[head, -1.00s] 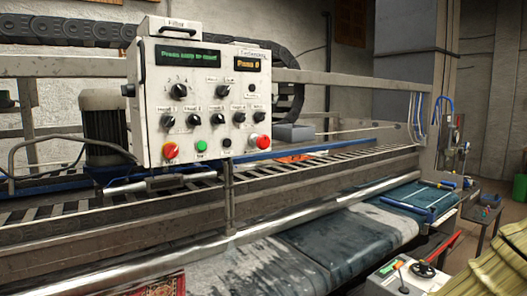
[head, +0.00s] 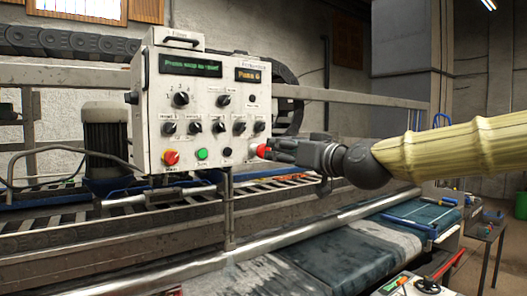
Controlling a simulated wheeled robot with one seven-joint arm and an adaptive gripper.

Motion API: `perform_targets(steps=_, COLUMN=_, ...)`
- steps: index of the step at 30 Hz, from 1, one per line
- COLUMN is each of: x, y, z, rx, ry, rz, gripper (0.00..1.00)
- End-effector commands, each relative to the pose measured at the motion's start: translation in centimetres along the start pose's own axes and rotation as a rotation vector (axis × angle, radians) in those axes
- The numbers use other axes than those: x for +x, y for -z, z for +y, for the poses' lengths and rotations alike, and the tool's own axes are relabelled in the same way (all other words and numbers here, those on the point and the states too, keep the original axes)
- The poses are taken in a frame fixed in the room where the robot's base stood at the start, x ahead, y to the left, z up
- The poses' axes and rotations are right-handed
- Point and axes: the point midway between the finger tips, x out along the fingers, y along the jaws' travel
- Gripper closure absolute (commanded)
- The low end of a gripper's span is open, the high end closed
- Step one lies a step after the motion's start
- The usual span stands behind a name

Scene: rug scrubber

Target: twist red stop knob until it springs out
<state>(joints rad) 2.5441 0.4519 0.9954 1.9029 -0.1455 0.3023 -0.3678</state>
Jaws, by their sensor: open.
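A white control box (head: 208,115) stands over the machine in the head view. A red knob (head: 263,151) sits at its lower right corner. Another red knob (head: 171,158) with yellow on it is at the lower left, above a label that seems to read Main. My gripper (head: 275,150) reaches in from the right, its dark fingers open and pointing left at the right-hand red knob. The fingertips are at or very close to this knob. I cannot tell whether they touch it or lie around it.
A green button (head: 202,154) and a black button (head: 227,152) lie between the red knobs. Several black selector knobs are above. A metal rail (head: 330,226) and a conveyor with a dark rug (head: 335,262) run below my arm.

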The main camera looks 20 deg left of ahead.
Motion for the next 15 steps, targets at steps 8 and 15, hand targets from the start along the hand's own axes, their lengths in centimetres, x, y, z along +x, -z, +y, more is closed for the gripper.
perform_targets(steps=8, x=4.6, y=0.1, z=0.0, rx=0.001, ry=-0.001, rz=-0.002, gripper=0.42)
perform_targets(steps=15, x=7.8, y=0.0, z=0.1, rx=0.002, ry=-0.001, rz=-0.001, gripper=0.42)
